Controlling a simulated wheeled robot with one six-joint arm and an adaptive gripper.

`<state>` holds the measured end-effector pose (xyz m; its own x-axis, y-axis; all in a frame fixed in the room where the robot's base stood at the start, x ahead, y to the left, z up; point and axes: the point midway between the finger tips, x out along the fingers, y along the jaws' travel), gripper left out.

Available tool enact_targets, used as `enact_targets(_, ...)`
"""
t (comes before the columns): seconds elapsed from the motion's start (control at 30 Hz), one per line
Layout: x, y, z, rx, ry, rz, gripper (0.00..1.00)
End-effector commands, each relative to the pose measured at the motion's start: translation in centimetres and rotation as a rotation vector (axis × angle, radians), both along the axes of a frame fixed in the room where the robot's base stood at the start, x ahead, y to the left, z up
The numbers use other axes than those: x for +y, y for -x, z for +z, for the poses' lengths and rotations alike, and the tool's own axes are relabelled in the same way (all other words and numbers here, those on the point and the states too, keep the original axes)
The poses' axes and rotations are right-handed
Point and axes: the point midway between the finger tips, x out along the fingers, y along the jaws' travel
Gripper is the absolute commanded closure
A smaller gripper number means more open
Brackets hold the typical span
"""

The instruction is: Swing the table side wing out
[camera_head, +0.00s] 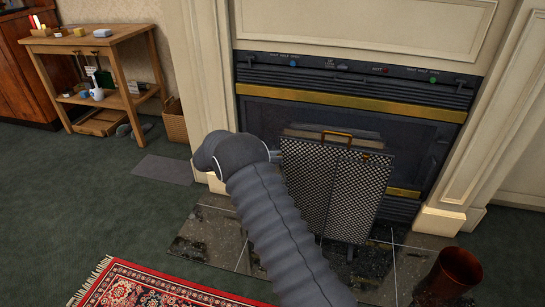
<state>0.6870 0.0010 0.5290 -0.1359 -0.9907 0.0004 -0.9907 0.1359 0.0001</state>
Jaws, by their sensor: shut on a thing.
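A dark mesh fire screen stands upright on the hearth in front of the fireplace, with a brass handle (337,134) on top. Its left panel, the wing on the wooden table's side (307,180), and its right panel (360,195) lie side by side, meeting at a seam near the middle. My arm comes up from the bottom and bends at the screen's left. My gripper (275,156) is mostly hidden by my wrist; a small part shows at the left wing's upper left edge, shut on that wing. The exact finger contact is hidden.
The fireplace (400,120) with its brass trim is behind the screen. A wooden side table (110,42) with small items stands at the back left, beside a wicker basket (175,120). A brown bucket (450,275) stands at right. A red rug (150,290) lies in front.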

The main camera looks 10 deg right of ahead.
Motion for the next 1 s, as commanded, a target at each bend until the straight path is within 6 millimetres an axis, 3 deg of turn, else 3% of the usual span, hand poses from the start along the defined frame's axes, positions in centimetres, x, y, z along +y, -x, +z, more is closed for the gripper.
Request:
enact_targets(0.9, 0.2, 0.01, 0.08, -0.001, 0.0, 0.003, 1.0)
enact_targets(0.93, 0.2, 0.01, 0.08, -0.001, 0.0, 0.004, 0.76)
enact_targets(1.0, 0.2, 0.01, 0.08, -0.001, 0.0, 0.004, 0.58)
